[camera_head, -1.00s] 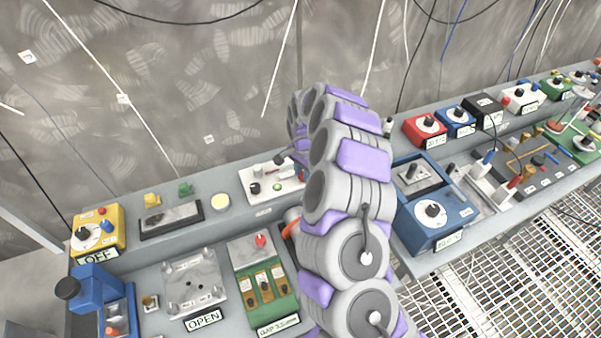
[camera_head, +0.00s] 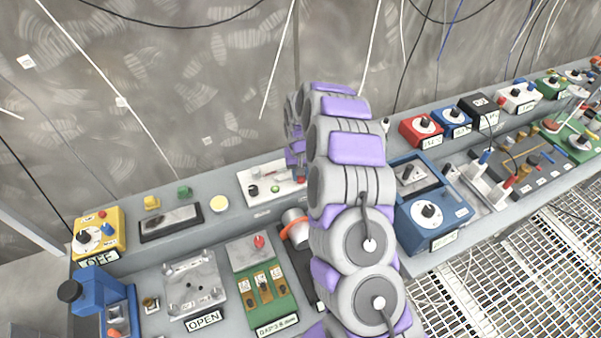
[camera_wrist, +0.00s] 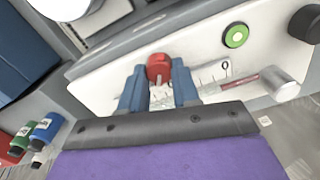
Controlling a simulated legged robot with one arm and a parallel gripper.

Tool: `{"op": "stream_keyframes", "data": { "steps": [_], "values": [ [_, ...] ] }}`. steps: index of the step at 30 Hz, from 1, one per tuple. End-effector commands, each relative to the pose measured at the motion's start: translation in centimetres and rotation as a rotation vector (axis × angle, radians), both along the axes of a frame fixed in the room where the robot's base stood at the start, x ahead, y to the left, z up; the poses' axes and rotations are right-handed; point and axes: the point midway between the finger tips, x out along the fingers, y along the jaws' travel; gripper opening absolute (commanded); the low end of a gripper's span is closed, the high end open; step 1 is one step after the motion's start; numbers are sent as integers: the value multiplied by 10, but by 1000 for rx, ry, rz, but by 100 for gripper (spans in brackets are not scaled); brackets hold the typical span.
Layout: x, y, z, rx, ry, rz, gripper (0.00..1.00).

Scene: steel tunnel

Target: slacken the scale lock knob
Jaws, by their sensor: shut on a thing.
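In the wrist view a red knob (camera_wrist: 159,66) sits on a white panel (camera_wrist: 105,86). My gripper (camera_wrist: 158,84) has its two blue fingers on either side of the knob, shut on it. A printed scale (camera_wrist: 212,74) with a "0" mark lies just right of the fingers, partly covered by the right finger. A silver cylindrical knob (camera_wrist: 279,83) stands further right on the panel.
The panel also carries a green button (camera_wrist: 235,36) and a black knob (camera_wrist: 306,24). In the head view a metal cylinder with an orange band (camera_head: 296,229) stands close left of my arm. A blue box (camera_head: 436,219) with a dial is close right.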

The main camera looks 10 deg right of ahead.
Motion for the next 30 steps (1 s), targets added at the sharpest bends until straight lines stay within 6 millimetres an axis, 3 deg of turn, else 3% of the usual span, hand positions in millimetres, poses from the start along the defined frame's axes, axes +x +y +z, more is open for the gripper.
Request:
{"op": "stream_keyframes", "data": {
  "steps": [18, 30],
  "values": [
    [3, 3, 3, -3, -12, 526, 0],
    [2, 3, 3, -4, -10, 678, 1]
  ]
}}
